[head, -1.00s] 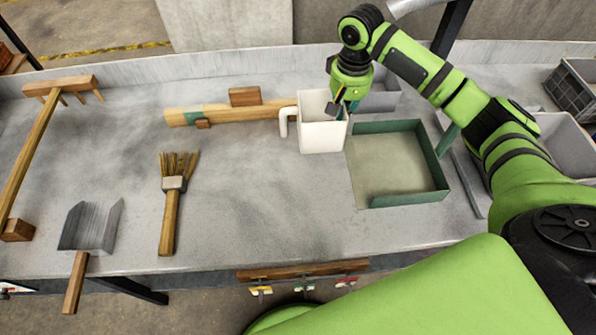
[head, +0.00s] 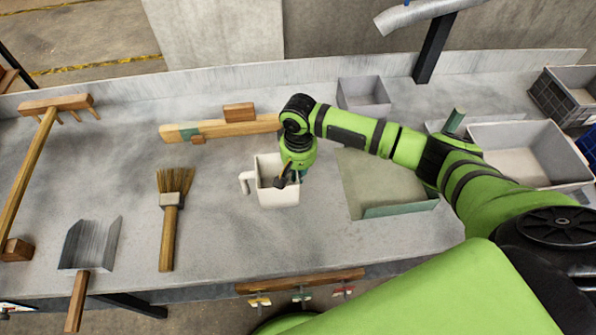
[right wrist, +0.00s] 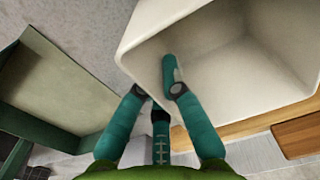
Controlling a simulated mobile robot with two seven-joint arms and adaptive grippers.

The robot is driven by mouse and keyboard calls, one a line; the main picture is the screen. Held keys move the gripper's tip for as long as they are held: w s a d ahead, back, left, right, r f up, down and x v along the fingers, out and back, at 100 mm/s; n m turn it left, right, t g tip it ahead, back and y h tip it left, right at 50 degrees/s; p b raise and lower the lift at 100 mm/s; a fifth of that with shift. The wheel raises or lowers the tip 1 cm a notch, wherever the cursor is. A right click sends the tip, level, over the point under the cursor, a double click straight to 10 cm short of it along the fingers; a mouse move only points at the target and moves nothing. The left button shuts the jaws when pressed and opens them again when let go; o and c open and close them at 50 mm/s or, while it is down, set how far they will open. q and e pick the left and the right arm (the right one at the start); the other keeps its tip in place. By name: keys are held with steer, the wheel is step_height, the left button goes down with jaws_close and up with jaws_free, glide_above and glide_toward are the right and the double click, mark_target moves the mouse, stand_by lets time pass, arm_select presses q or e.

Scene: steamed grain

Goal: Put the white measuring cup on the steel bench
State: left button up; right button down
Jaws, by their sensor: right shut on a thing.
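The white measuring cup (head: 278,198) is upright over the middle of the steel bench (head: 225,235), with its handle pointing left. My right gripper (head: 290,178) is shut on the cup's right wall near the rim. In the right wrist view, one finger of the gripper (right wrist: 158,85) is inside the white cup (right wrist: 225,65) and another is outside its wall. I cannot tell whether the cup's base touches the bench. My left gripper is not in view.
A green-edged tray (head: 400,209) lies right of the cup, partly behind my arm. A brush (head: 169,230), a scoop (head: 88,245) and a rake (head: 35,165) lie to the left. A wooden beam (head: 235,128) lies behind.

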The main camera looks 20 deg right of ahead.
steer(key=c, duration=1.4)
jaws_free()
steer(key=shift+f, duration=0.1)
step_height(320, 180, up, 12)
steer(key=shift+d, duration=0.1)
